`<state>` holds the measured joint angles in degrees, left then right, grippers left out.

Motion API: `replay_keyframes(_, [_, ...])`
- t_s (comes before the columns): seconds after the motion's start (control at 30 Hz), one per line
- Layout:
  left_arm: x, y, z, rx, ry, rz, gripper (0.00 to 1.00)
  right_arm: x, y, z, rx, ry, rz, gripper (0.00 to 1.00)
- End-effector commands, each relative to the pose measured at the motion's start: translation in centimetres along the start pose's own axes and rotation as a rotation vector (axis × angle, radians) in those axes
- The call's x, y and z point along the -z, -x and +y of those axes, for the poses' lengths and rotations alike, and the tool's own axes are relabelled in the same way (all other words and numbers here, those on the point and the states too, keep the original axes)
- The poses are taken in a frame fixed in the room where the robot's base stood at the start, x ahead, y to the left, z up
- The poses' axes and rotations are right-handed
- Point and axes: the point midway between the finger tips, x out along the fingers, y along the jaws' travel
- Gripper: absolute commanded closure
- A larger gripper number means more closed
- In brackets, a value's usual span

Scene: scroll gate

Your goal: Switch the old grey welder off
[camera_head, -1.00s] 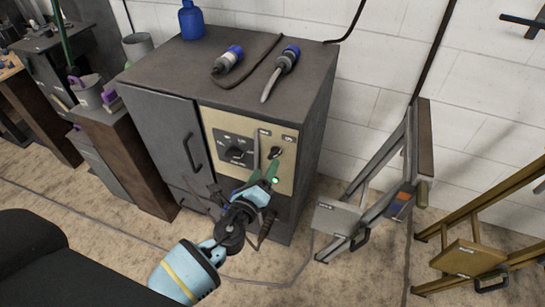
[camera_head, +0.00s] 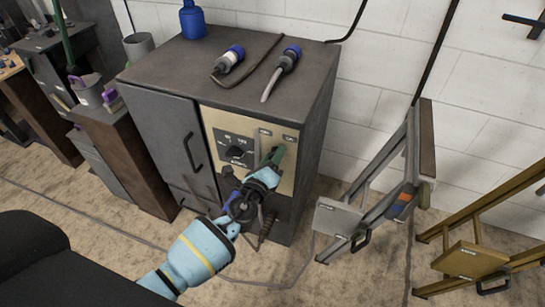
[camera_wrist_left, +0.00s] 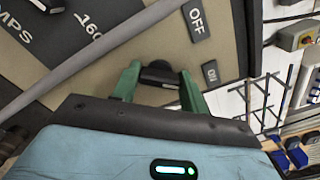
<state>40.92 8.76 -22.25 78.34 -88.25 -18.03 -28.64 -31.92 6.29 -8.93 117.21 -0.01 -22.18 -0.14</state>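The old grey welder (camera_head: 165,140) is a boxy cabinet with a beige control panel (camera_head: 215,120) on its front. My left gripper (camera_head: 277,157) is at the right part of this panel. In the left wrist view its green fingers (camera_wrist_left: 160,85) stand open on either side of a small black switch knob (camera_wrist_left: 158,73). Whether they touch the knob is unclear. In the head view the gripper hides the knob. My right gripper is not in view.
A black dial (camera_head: 237,152) is left of the gripper, with a grey bar (camera_wrist_left: 90,57) crossing the panel between. Connectors (camera_head: 284,62) and a blue bottle (camera_head: 192,20) are on top of the welder. A folding frame (camera_head: 375,185) leans at the right.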

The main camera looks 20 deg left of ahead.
Motion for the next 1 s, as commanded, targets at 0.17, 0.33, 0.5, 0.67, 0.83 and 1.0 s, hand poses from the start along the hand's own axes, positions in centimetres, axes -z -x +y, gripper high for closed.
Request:
replay_keyframes(0.17, [0.0,0.0,0.0,0.0,0.0,0.0,0.79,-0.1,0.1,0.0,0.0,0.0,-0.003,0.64])
replay_keyframes(0.33, [0.0,0.0,0.0,0.0,0.012,0.0,0.79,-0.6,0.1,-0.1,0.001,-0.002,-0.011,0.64])
replay_keyframes(0.5, [0.1,0.1,0.1,0.0,0.065,0.0,0.79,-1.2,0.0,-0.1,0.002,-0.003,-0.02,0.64])
replay_keyframes(0.67, [0.2,0.1,0.2,0.0,0.163,0.001,0.79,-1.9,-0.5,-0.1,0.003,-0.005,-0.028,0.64])
replay_keyframes(0.83, [0.2,0.1,0.3,-0.001,0.311,0.0,0.79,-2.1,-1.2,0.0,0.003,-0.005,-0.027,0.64])
replay_keyframes(1.0, [0.2,0.1,0.3,-0.001,0.474,-0.001,0.79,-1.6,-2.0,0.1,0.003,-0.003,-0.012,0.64])
